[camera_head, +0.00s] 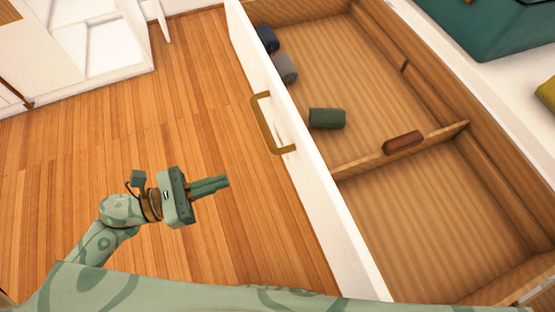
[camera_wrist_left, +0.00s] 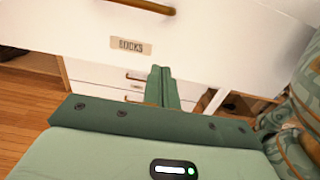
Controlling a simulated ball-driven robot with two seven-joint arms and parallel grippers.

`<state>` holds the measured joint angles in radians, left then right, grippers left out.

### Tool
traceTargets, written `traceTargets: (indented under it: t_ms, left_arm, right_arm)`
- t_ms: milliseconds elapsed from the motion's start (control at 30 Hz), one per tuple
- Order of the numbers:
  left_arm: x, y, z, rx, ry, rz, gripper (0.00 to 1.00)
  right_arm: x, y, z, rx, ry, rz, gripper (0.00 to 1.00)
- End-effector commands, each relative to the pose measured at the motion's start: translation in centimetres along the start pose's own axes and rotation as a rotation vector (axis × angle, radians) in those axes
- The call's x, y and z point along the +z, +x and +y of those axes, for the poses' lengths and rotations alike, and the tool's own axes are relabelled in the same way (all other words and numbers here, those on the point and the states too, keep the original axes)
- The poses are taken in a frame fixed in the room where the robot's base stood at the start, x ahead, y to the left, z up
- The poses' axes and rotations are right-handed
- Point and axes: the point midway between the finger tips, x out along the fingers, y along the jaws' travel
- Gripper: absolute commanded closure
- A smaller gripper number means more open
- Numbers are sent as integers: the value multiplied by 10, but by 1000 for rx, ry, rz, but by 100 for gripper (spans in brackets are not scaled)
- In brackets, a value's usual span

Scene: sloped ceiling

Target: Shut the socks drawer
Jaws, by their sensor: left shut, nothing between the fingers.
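The socks drawer is pulled open, with its white front (camera_head: 322,197) facing my left arm and a wooden interior behind it. A brass handle (camera_head: 266,124) sits on that front. In the left wrist view the white front (camera_wrist_left: 220,50) carries a label reading SOCKS (camera_wrist_left: 130,46), with the handle (camera_wrist_left: 145,7) above it. Rolled socks lie inside: a green roll (camera_head: 327,118), a grey roll (camera_head: 285,68) and a dark blue roll (camera_head: 267,39). My left gripper (camera_head: 226,182) is shut and empty, in front of the drawer front and apart from the handle. My right gripper is not in view.
A teal box (camera_head: 485,35) stands beyond the drawer. A white open cabinet (camera_head: 100,45) is at upper left. The wooden floor (camera_head: 180,110) between them is clear.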

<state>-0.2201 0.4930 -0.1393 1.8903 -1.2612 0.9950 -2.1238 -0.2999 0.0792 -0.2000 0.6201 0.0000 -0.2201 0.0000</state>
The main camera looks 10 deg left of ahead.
Motion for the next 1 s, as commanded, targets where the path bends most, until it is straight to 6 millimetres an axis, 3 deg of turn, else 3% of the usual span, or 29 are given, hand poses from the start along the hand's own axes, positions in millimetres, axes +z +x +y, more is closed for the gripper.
traceTargets:
  t_ms: [600, 800, 1000]
  left_arm:
    - [-1, 115, -1, -4, 1, -1, 100]
    - [-1, 132, -1, -4, 1, 2, 100]
    - [-1, 136, -1, -5, 1, 2, 100]
  right_arm:
    - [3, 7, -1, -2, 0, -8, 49]
    - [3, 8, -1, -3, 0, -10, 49]
    - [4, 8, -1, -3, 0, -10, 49]
